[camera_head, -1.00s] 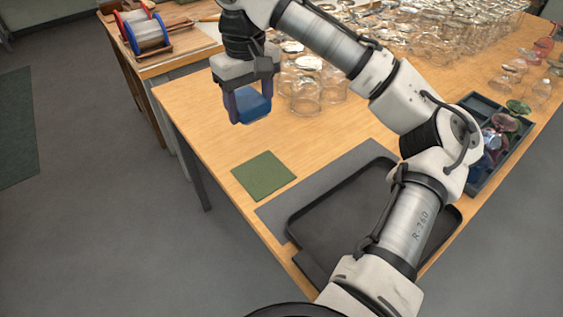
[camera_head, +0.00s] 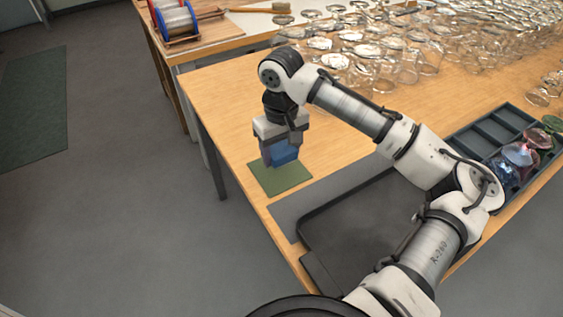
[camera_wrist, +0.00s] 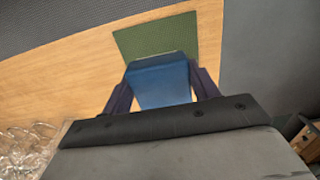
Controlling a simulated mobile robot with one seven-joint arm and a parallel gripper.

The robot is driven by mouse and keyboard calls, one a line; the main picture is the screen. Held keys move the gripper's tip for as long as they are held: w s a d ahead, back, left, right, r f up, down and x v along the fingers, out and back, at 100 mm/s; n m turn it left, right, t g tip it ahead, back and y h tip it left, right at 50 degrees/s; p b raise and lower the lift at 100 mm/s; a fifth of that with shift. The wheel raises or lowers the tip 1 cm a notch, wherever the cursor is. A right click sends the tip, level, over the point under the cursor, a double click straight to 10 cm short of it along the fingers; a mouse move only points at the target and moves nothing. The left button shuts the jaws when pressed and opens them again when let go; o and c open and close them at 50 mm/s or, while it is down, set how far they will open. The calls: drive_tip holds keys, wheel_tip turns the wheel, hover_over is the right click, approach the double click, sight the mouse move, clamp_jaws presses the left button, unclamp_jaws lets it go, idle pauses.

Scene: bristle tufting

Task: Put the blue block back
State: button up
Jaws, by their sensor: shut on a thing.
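A blue block (camera_head: 285,153) is held between the two fingers of my gripper (camera_head: 282,158), which is shut on it. In the wrist view the blue block (camera_wrist: 160,82) sits between the dark fingers of my gripper (camera_wrist: 162,88). A flat green square mat (camera_head: 284,182) lies on the table near its left edge. In the head view the block is over the back part of the mat; in the wrist view the green mat (camera_wrist: 158,35) shows just beyond the block. I cannot tell whether the block touches the mat.
A black tray (camera_head: 350,235) on a grey mat (camera_head: 286,208) lies right of the green mat. A compartment box (camera_head: 480,140) with coloured glass pieces stands at the right. Many clear glass jars (camera_head: 400,62) crowd the back. A spool rack (camera_head: 175,20) is at the back left.

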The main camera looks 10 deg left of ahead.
sight(281, 173)
drive_tip(key=shift+f, duration=2.35)
drive_tip(key=shift+f, duration=0.1)
drive_tip(key=o, duration=1)
wheel_tip(281, 173, up, 12)
drive_tip(key=shift+r+b, duration=0.1)
drive_tip(key=shift+b, duration=0.25)
